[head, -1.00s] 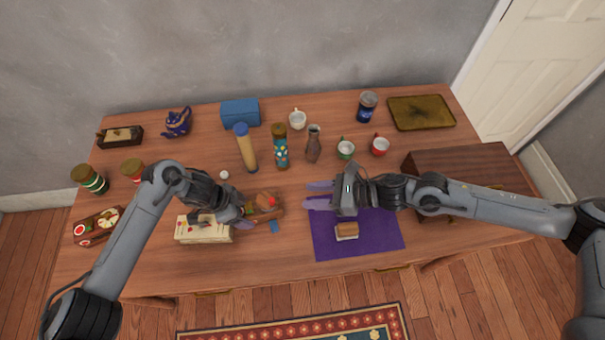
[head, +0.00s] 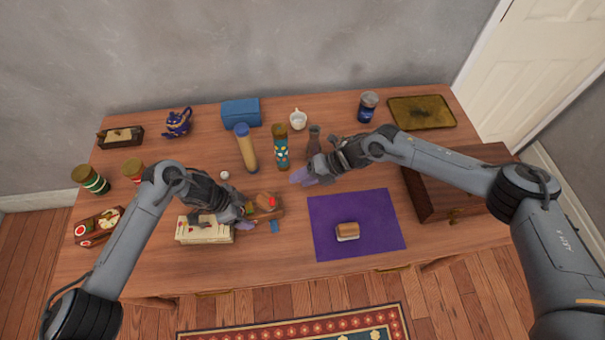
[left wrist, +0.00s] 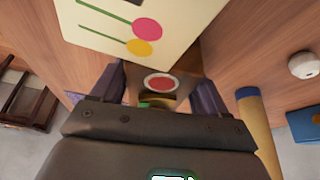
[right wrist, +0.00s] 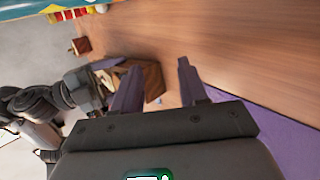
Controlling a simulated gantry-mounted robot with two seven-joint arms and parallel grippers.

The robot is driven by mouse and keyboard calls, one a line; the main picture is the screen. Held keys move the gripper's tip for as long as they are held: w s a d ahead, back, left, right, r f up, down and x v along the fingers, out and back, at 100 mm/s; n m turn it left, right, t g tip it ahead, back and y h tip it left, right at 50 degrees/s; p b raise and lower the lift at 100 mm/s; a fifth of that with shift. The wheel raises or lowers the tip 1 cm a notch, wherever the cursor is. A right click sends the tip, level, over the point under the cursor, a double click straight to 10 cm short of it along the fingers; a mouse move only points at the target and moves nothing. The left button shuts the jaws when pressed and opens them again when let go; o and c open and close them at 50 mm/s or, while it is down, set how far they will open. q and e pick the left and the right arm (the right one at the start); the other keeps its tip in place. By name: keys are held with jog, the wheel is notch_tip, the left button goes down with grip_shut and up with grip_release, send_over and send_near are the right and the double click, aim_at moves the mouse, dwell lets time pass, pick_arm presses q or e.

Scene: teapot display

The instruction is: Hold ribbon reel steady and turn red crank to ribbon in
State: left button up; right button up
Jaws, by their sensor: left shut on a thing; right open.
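The ribbon reel (head: 263,212) is a small brown wooden block left of centre on the table. Its red crank (head: 271,201) shows at its right end, and a blue ribbon end (head: 275,227) lies beside it. My left gripper (head: 247,217) is shut on the reel; in the left wrist view a red disc (left wrist: 160,83) shows between its fingers. My right gripper (head: 300,177) is open and empty, above the table to the right of the reel. In the right wrist view the reel (right wrist: 152,80) appears beyond its purple fingers, apart from them.
A cream floral box (head: 204,230) stands just left of the reel. Behind are a blue-capped tube (head: 246,150), a patterned teal cylinder (head: 281,150) and a brown vase (head: 314,138). A purple mat (head: 370,220) with a small brush-like block (head: 347,231) lies right. A wooden chest (head: 440,185) is farther right.

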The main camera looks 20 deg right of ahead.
jog(key=shift+w+m+g+h, duration=0.3)
jog(key=shift+w+m, duration=0.35)
jog(key=shift+m, duration=0.55)
jog(key=shift+f, duration=0.1)
jog(key=shift+s+a+r+n, duration=0.25)
jog(key=shift+a+n, duration=0.25)
jog(key=shift+n, duration=0.1)
jog(key=s+a+r+n+t+y, duration=0.1)
jog(key=s+a+r+n+t, duration=0.1)
jog(key=a+r+n+t, duration=0.15)
jog(key=n+t+h, duration=0.2)
jog(key=n+t, duration=0.3)
jog(key=n, duration=0.1)
send_near(274, 201)
jog(key=x, duration=1.1)
jog(key=shift+s, duration=0.1)
